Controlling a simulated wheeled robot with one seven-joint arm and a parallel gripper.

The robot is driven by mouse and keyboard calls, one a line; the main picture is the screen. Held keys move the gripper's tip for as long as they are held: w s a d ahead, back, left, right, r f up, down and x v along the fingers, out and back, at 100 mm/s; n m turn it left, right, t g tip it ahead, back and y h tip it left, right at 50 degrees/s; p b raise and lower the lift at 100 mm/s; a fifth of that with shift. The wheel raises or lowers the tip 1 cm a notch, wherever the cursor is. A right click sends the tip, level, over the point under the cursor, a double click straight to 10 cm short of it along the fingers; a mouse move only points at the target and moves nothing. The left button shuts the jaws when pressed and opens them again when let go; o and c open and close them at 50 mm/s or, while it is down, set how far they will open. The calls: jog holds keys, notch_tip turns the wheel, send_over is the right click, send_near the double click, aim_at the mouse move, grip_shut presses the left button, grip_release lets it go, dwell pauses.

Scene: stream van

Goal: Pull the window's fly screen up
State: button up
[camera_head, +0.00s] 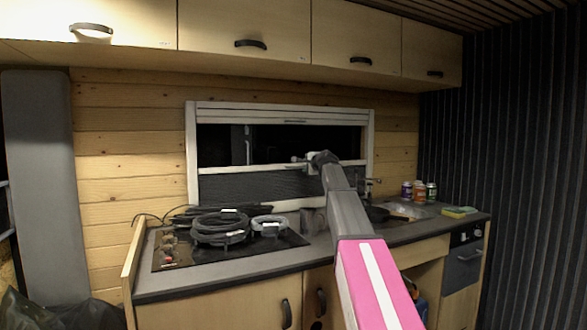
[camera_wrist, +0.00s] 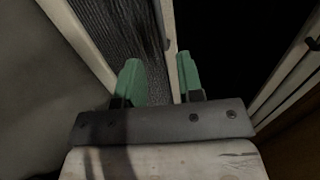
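The window (camera_head: 369,140) is set in the wood wall above the counter, in a pale frame. Its fly screen (camera_head: 240,186) is a dark mesh panel across the lower half, with a pale bar along its top edge at mid-height. The opening above the bar is dark. My gripper (camera_head: 303,159) is at the bar, right of the middle. In the wrist view my gripper's green fingers are apart (camera_wrist: 158,60). The pale bar (camera_wrist: 172,45) runs between them, close to the right finger, with a gap to the left one. The mesh (camera_wrist: 125,35) lies left of it. Firm contact cannot be told.
The counter (camera_head: 240,272) below the window holds coiled black cables (camera_head: 220,228) on a hob at left. Small bottles (camera_head: 419,191) and a yellow sponge (camera_head: 460,211) are at right. Upper cabinets (camera_head: 245,27) overhang the window. My arm crosses above the counter.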

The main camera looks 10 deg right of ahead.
jog(key=x, duration=1)
jog(key=shift+w+a, duration=0.1)
jog(key=shift+w, duration=0.25)
grip_shut()
